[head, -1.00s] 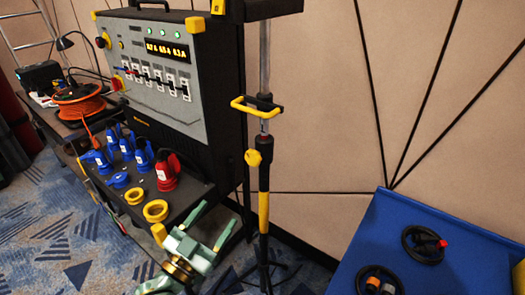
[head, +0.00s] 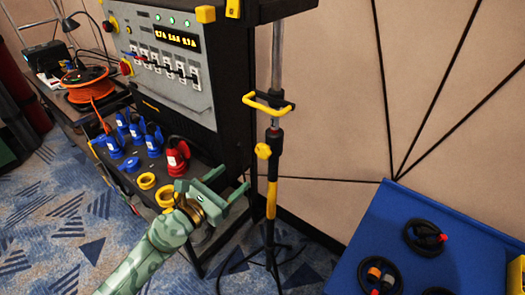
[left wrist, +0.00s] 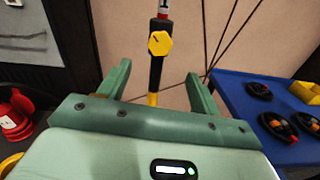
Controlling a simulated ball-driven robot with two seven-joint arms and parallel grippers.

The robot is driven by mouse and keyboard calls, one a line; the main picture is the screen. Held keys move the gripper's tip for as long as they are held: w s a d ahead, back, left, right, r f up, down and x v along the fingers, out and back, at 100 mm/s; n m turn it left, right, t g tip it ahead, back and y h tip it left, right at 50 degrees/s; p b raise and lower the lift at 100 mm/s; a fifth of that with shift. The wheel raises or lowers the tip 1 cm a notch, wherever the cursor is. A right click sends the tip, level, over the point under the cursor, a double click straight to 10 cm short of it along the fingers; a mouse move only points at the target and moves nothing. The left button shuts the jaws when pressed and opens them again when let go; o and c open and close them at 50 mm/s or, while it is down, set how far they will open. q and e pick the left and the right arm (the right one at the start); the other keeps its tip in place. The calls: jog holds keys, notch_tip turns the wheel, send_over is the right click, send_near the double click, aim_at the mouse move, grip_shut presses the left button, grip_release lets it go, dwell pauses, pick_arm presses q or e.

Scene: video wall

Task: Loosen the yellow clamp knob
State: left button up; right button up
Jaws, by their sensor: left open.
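The yellow clamp knob (head: 263,151) sits on the black and silver stand pole, below a yellow handle (head: 268,104). It also shows in the left wrist view (left wrist: 160,43), where a dark mark crosses its face. My left gripper (head: 233,180) is open and empty, to the left of the pole and a little lower than the knob in the head view. In the left wrist view the left gripper (left wrist: 158,80) has its fingers apart, with the pole and knob seen between and beyond them, not touching. My right gripper is not in view.
A power panel (head: 165,60) stands at the left, with red and blue plugs (head: 177,155) and yellow rings on the shelf before it. A blue table (head: 425,215) with coiled black cables is at the right. The stand's thin legs spread over the carpet.

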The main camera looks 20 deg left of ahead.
aim_at(261, 153)
pick_arm(q)
jog(key=b+x, duration=0.1)
jog(key=x, duration=1.2)
jog(key=shift+f, duration=0.1)
jog(key=c, duration=1)
